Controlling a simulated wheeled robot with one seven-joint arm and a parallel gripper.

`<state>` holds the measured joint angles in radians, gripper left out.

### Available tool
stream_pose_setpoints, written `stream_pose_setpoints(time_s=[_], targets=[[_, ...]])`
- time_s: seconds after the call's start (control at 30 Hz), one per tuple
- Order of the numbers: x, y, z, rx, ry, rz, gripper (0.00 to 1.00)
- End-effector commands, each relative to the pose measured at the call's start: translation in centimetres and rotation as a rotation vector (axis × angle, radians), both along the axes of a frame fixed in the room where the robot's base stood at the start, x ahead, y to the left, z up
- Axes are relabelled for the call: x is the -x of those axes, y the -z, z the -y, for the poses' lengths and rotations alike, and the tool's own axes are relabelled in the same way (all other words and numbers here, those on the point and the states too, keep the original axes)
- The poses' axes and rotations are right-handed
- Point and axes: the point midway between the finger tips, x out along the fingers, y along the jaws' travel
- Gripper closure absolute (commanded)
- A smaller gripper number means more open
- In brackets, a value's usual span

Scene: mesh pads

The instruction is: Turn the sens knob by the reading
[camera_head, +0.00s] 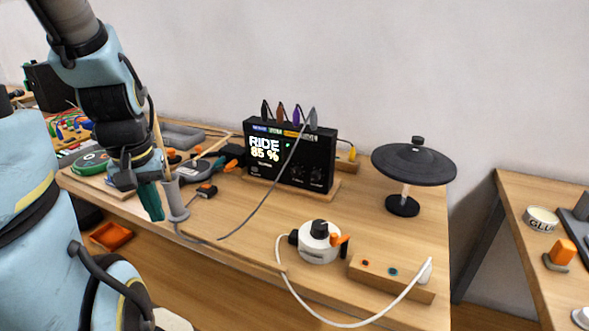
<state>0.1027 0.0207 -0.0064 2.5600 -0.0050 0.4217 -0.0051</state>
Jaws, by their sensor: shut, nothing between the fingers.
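A black module (290,155) stands on a wooden base in the middle of the table. Its lit display (264,148) reads "RIDE" and "85 %". Two small dark knobs, a left one (298,172) and a right one (316,175), sit low on the right of its front. Their labels are too small to read, so I cannot tell which is the sens knob or where either points. My gripper (152,208) is at the left, pointing down near the table's front edge. It is shut and empty, well apart from the module.
A grey cable (269,193) hangs across the module's front, left of the knobs. A white round device (320,242) with a black knob and a wooden block with buttons (390,277) stand in front. A black disc on a stand (413,164) is at right. Tools (205,168) lie left.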

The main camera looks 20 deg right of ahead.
Motion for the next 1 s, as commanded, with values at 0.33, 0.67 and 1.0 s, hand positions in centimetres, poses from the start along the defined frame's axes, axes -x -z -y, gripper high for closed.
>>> stream_pose_setpoints(time_s=[0.33, 0.67, 1.0], targets=[[0.0, 0.0, 0.0, 0.000, 0.000, 0.000, 1.00], [-0.9, 0.3, 0.6, 0.000, 0.033, 0.027, 0.81], [-8.7, 3.9, 9.9, 0.050, 0.380, 0.373, 0.43]])
